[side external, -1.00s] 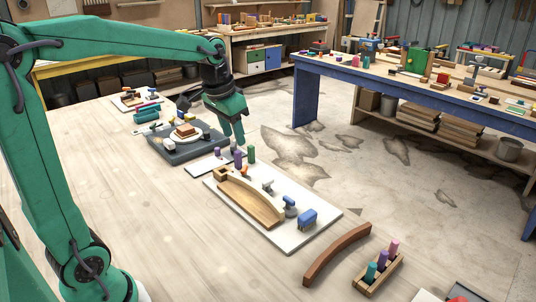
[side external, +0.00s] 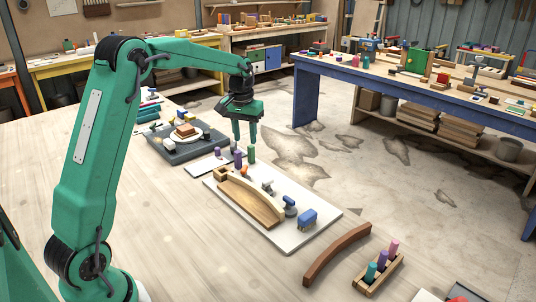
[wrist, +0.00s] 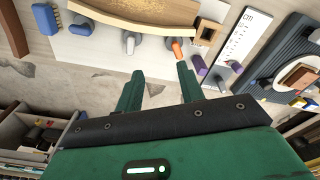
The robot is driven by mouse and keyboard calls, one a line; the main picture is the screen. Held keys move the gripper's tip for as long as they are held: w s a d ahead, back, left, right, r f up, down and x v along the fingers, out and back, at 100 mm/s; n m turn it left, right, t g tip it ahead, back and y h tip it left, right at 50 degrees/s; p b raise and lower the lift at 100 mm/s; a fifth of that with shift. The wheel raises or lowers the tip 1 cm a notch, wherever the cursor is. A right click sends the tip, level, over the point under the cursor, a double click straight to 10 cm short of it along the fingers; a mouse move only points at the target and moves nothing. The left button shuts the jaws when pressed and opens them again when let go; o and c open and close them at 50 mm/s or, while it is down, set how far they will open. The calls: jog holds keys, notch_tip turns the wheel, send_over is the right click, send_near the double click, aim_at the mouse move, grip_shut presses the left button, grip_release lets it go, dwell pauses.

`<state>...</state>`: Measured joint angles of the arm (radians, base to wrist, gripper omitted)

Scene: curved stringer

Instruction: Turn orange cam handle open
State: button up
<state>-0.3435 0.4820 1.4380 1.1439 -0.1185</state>
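The orange cam handle (side external: 244,171) is small and sits at the far end of the white board (side external: 300,238), next to the curved wooden form (side external: 250,203). In the wrist view the orange handle (wrist: 176,48) points toward my fingers, near the right fingertip. My gripper (side external: 245,140) is open and empty, fingers pointing down, above the far end of the board. In the wrist view my gripper (wrist: 160,70) has its two fingers apart, with the handle just beyond them. I cannot tell the exact height gap.
A grey cam (side external: 268,187), a blue-topped cam (side external: 290,205) and a blue block (side external: 307,219) stand on the board. A dark tray (side external: 185,149) lies beyond.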

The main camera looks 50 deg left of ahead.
aim_at(244, 167)
jog(key=w+a+f, duration=0.1)
jog(key=f, duration=0.1)
jog(key=a+f+n, duration=0.1)
jog(key=a+f, duration=0.1)
jog(key=w+a+f+n, duration=0.1)
jog(key=a+f, duration=0.1)
jog(key=shift+w+g, duration=0.3)
jog(key=shift+g, duration=0.1)
jog(key=shift+f, duration=0.15)
jog(key=shift+f, duration=3.8)
grip_shut()
